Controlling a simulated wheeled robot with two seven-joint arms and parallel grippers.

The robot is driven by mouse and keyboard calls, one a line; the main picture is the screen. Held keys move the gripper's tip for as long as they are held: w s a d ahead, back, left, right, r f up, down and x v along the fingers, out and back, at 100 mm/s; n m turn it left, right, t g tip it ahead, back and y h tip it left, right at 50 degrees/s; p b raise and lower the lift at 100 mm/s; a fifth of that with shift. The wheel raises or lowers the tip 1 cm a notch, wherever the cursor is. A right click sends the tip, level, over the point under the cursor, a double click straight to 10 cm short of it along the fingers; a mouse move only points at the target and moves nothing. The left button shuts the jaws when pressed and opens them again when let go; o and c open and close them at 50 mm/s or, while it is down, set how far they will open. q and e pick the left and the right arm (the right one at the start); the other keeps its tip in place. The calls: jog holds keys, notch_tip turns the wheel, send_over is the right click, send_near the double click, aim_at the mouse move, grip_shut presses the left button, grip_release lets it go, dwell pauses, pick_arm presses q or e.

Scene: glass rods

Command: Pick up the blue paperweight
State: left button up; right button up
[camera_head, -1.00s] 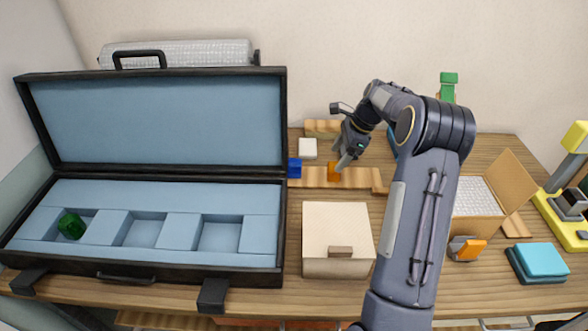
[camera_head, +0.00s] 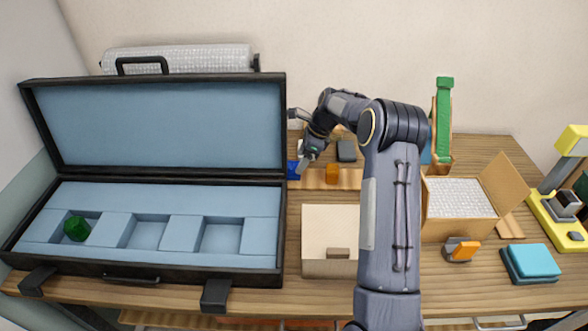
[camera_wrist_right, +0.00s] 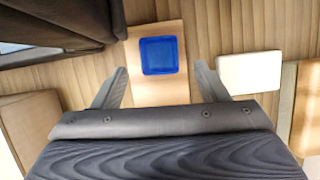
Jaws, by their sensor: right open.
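The blue paperweight (camera_head: 293,169) is a small blue block on a wooden strip beside the open case's right edge. In the right wrist view the blue paperweight (camera_wrist_right: 159,55) shows as a rounded square lying ahead of the fingers, between their lines. My right gripper (camera_head: 301,168) is above and close by it, partly covering it in the head view. In the right wrist view my right gripper (camera_wrist_right: 160,85) is open and empty, its fingers apart on either side. My left gripper is not in view.
The open case (camera_head: 150,262) with a green block (camera_head: 77,228) in one compartment stands at the left. An orange block (camera_head: 332,173) shares the wooden strip (camera_head: 314,180). A white block (camera_wrist_right: 249,72) lies right of the paperweight. A cream box (camera_head: 328,222) stands in front.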

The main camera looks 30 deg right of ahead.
aim_at(295, 164)
jog(key=x, duration=0.5)
jog(key=shift+w+a+p, duration=0.2)
jog(key=shift+a+p, duration=0.05)
jog(key=shift+p, duration=0.1)
jog(key=c, duration=1.2)
jog(key=shift+r, duration=0.15)
jog(key=shift+c, duration=0.2)
